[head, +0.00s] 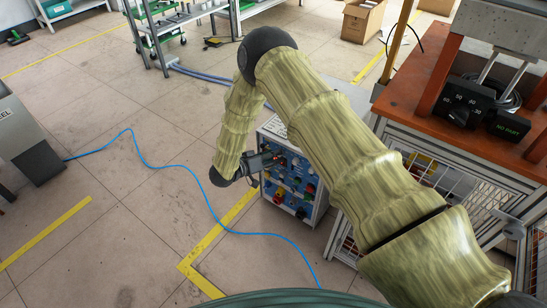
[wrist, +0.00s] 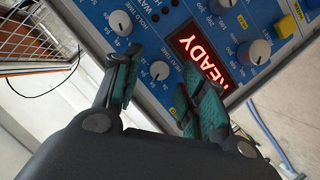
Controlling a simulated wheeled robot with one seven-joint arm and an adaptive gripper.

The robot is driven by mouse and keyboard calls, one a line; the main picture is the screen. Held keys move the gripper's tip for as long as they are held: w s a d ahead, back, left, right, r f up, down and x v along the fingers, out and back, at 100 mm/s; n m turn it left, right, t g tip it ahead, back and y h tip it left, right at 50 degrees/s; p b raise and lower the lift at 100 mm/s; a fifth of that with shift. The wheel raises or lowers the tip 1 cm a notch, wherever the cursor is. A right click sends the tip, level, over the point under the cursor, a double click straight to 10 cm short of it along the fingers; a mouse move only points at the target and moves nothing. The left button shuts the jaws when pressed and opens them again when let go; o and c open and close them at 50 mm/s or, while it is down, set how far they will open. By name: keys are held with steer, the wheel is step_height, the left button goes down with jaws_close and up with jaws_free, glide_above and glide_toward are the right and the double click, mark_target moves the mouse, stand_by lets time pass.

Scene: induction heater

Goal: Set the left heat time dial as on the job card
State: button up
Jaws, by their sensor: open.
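The heater's blue control panel (head: 285,180) faces my gripper (head: 262,163) in the head view. In the wrist view my gripper (wrist: 163,85) is open, with one green-padded finger on either side of a grey dial (wrist: 160,70). Small lettering beside this dial seems to read heat time. I cannot tell whether the fingers touch it. Another grey dial (wrist: 122,22), near lettering that seems to read hold time, is up and to the left. The job card's text is not readable in either view.
A red display (wrist: 203,60) reads READY right of the dial. More grey dials (wrist: 260,52) and a yellow button (wrist: 286,26) are farther right. An orange-topped bench (head: 470,120) stands right of the heater. A blue hose (head: 165,165) crosses the open floor.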

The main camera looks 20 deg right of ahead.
steer(key=v, duration=1.1)
steer(key=s+d+f+n+t+y, duration=0.1)
steer(key=s+d+f+n+y, duration=0.1)
steer(key=s+d+f+y, duration=0.3)
steer(key=s+d+f+n+t+y, duration=0.1)
steer(key=s+d+f+n+y, duration=0.25)
steer(key=s+f, duration=0.4)
steer(key=s+d+g+y, duration=0.1)
steer(key=s+g+y, duration=0.25)
steer(key=s, duration=1.25)
steer(key=s+d+g+y, duration=0.2)
steer(key=s+g, duration=0.3)
steer(key=s, duration=1.1)
step_height(320, 180, up, 21)
steer(key=p, duration=2.1)
steer(key=shift+w+a+f+t+h+p, duration=0.15)
steer(key=shift+w+t+h+p, duration=0.1)
steer(key=shift+t+h+p, duration=0.1)
